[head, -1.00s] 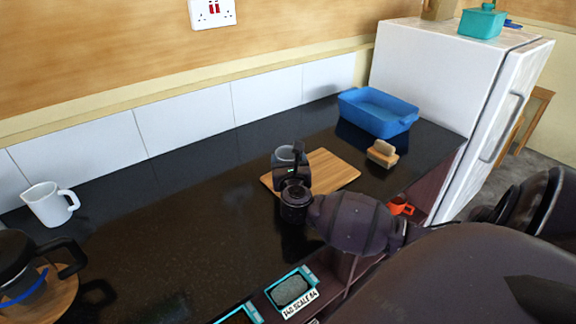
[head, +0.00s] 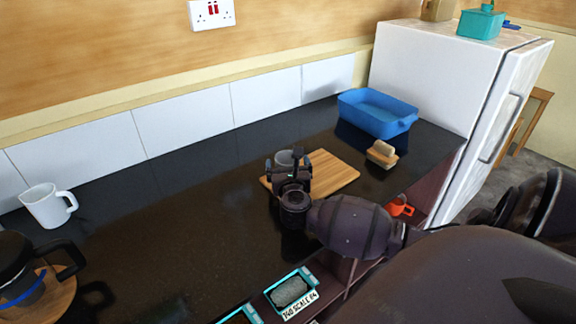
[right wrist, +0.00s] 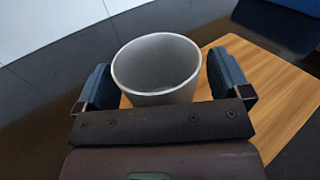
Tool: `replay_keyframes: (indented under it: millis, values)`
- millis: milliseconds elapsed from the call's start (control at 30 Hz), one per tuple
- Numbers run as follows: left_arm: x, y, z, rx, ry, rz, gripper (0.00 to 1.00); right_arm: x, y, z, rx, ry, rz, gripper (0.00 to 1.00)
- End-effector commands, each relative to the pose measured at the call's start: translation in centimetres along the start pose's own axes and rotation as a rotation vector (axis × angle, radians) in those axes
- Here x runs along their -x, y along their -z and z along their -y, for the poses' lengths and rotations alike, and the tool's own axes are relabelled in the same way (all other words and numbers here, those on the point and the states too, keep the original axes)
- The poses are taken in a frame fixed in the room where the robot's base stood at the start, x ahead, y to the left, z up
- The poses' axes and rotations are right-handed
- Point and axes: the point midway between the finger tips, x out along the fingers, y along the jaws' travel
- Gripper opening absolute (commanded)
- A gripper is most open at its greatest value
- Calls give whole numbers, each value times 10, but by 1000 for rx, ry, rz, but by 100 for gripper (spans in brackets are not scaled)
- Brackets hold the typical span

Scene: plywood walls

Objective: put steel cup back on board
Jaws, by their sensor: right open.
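The steel cup (head: 284,157) is a grey, open-topped cup near the left end of the wooden board (head: 337,171). My right gripper (head: 289,164) is open at the cup, and its body hides the cup's lower part in the head view. In the right wrist view the cup (right wrist: 157,75) is between the two spread fingers of my right gripper (right wrist: 162,72), with a gap on each side. My left gripper is out of view.
A blue tub (head: 378,113) and a wooden brush (head: 382,153) are beyond the board to the right. An orange cup (head: 399,206) is near the front edge. A white mug (head: 48,206) and a dark coffee pot (head: 22,272) stand at the left. The middle counter is clear.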

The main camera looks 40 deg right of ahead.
Motion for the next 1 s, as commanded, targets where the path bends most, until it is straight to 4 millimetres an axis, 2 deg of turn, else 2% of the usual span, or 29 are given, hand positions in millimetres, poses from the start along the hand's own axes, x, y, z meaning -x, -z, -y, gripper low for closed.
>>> replay_keyframes:
  millis: [67, 167, 500, 700, 1000]
  values:
    - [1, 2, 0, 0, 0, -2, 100, 0, -4, 0, 0, -1, 2, 95]
    - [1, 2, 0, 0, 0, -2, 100, 11, -2, 0, -2, -2, -3, 95]
    - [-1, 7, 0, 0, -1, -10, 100, 75, -2, 0, -3, -1, -3, 95]
    - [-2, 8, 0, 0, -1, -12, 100, 105, -2, 0, -2, -1, -2, 95]
    - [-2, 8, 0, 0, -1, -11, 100, 120, -3, 0, 0, 0, 0, 95]
